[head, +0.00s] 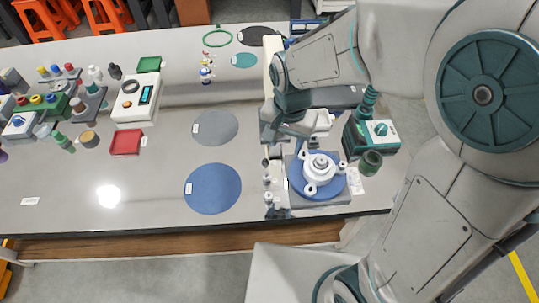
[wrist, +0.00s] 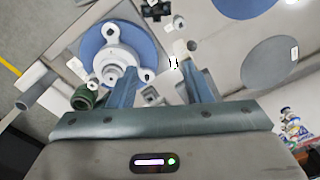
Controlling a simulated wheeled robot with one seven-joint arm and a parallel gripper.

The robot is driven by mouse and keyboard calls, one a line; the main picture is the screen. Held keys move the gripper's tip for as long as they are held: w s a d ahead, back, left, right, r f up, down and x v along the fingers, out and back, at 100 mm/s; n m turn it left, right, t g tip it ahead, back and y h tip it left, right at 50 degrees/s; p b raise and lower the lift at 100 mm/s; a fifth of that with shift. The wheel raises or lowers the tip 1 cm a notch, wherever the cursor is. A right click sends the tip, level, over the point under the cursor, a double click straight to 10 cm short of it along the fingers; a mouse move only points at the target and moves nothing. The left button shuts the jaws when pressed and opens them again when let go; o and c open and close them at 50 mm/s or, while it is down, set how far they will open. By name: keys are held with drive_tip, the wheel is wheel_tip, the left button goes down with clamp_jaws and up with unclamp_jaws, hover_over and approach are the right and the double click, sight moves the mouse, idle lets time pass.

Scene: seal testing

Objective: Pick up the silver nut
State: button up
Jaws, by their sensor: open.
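My gripper (wrist: 168,76) is open and points down at the bench, with nothing seen held between its fingers. In the head view my gripper (head: 287,132) is just behind the test fixture and partly hidden by my arm. A white three-lobed fitting (head: 311,178) with a silvery round hub sits on a blue disc on the fixture; the fitting also shows in the wrist view (wrist: 102,62), left of the fingers. Small silver-grey parts (head: 268,182) stand along the fixture's left side. Which small part is the silver nut is too small to tell.
A green box with a dial (head: 379,132) and a dark green cylinder (head: 370,161) stand right of the fixture. A blue mat (head: 213,190) and a grey mat (head: 215,128) lie left. A tester (head: 136,98) and red tray (head: 125,142) are farther left.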

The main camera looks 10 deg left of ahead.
drive_tip(key=a+f, duration=0.2)
drive_tip(key=a, duration=0.2)
hover_over(267, 176)
drive_tip(key=shift+m, duration=0.3)
drive_tip(key=f, duration=0.7)
drive_tip(key=shift+s+d+f, duration=0.15)
drive_tip(key=shift+s+d, duration=0.15)
drive_tip(key=shift+d, duration=0.1)
drive_tip(key=shift+w+a+f, duration=0.1)
drive_tip(key=shift+a+f, duration=0.1)
drive_tip(key=shift+f, duration=1.4)
drive_tip(key=shift+w+a+f, duration=0.1)
drive_tip(key=shift+a+f, duration=0.05)
drive_tip(key=shift+f, duration=1.4)
clamp_jaws()
